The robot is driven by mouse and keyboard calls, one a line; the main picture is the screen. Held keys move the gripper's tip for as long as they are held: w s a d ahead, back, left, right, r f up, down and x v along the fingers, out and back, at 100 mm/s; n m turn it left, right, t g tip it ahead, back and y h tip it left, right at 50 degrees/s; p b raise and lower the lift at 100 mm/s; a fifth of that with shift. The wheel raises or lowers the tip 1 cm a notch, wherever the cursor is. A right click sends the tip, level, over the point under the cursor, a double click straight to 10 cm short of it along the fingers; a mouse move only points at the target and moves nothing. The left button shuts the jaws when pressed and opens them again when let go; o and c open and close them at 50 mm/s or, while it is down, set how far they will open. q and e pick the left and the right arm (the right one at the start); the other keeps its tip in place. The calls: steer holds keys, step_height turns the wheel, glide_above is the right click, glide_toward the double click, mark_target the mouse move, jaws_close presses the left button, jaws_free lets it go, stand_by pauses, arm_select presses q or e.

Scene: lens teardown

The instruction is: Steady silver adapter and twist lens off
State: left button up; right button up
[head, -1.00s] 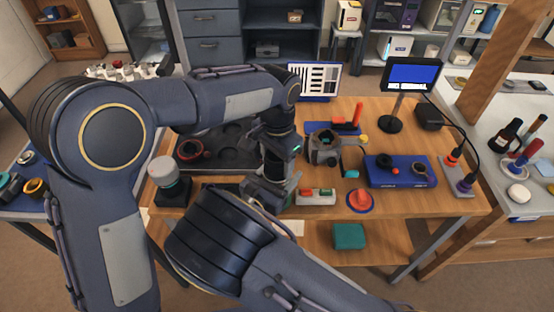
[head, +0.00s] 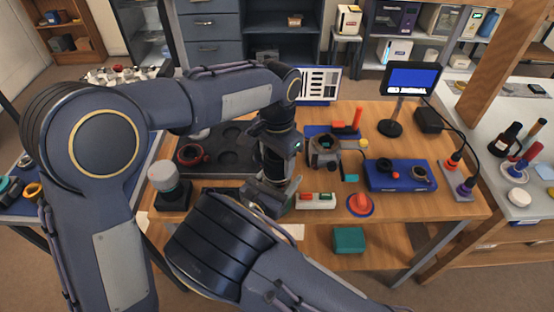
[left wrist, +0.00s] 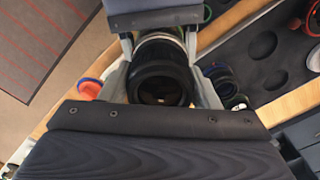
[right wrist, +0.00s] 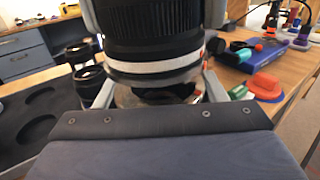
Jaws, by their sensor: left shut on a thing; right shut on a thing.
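The black lens (head: 273,160) stands between my two grippers, above the table's front left part. In the left wrist view its dark round end (left wrist: 160,86) lies between the fingers. My left gripper (head: 281,143) is shut on the lens from above. The right wrist view shows the lens's black ribbed barrel (right wrist: 153,28) with a white band. Just below it is the silver adapter (right wrist: 152,76). My right gripper (head: 275,190) is shut on the adapter, lower down. The lens and adapter look in line; I cannot tell whether they touch.
A dark tray (head: 230,158) with round wells lies to the left, with a red ring (head: 190,154) on it.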

arm_select(q)
steer(key=shift+r, duration=0.15)
steer(key=shift+r, duration=2.4)
arm_select(e)
steer(key=o, duration=1.4)
steer(key=shift+c, duration=0.2)
steer(key=r+v, duration=0.2)
steer(key=v, duration=0.7)
